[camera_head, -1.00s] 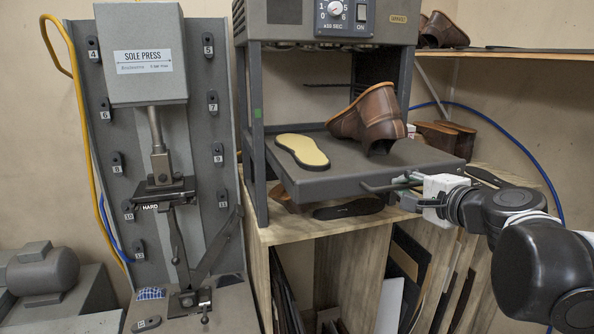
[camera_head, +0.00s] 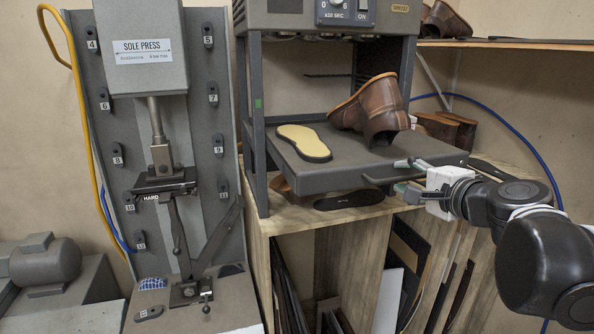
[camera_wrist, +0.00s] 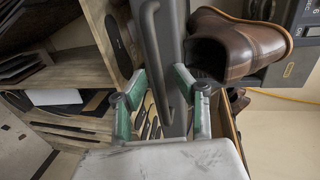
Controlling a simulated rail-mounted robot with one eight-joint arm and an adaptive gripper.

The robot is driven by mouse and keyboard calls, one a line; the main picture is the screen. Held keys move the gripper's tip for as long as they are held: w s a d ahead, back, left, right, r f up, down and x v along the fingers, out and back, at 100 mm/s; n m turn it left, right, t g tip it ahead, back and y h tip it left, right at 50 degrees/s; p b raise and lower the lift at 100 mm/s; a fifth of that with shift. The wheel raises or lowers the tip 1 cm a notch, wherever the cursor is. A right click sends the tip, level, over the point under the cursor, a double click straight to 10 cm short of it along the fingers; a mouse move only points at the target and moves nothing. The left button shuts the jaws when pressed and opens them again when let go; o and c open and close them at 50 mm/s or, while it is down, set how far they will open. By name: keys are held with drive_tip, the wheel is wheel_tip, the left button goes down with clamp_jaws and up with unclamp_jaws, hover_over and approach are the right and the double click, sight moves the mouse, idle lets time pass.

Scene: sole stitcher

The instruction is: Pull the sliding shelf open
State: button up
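The sliding shelf (camera_head: 340,176) is a grey tray in the black frame of a machine. It sticks out past the front posts. Its bar handle (camera_head: 378,181) is on the front edge. In the wrist view the handle (camera_wrist: 152,40) is a bent dark bar reaching down between the fingers. My gripper (camera_head: 402,175) is at the right part of the shelf front, by the handle. In the wrist view my gripper (camera_wrist: 160,92) has its green fingers spread, with gaps beside the bar. I cannot tell whether a finger touches it.
A brown shoe (camera_head: 372,108) and a yellow-topped sole (camera_head: 303,142) lie on the shelf. Below is a wooden cabinet (camera_head: 345,228) with boards in it. The sole press (camera_head: 150,150) stands at left. A wall shelf (camera_head: 520,46) with shoes is at upper right.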

drive_tip(key=v, duration=1.2)
idle(0.3)
drive_tip(key=s+a+f+n+g+h+b, duration=0.1)
drive_tip(key=s+a+f+n+g+b, duration=0.1)
drive_tip(key=f, duration=0.9)
drive_tip(key=s+a+f+n+g+h+b, duration=0.1)
drive_tip(key=s+a+f+n+g+b, duration=0.2)
drive_tip(key=f+n+b, duration=0.4)
drive_tip(key=s+a+f+n+g+h+b, duration=0.1)
drive_tip(key=f+n+b, duration=0.4)
drive_tip(key=f, duration=1)
drive_tip(key=s+a+n+g, duration=0.1)
drive_tip(key=a+g, duration=0.1)
drive_tip(key=shift+s+a+f+h, duration=0.3)
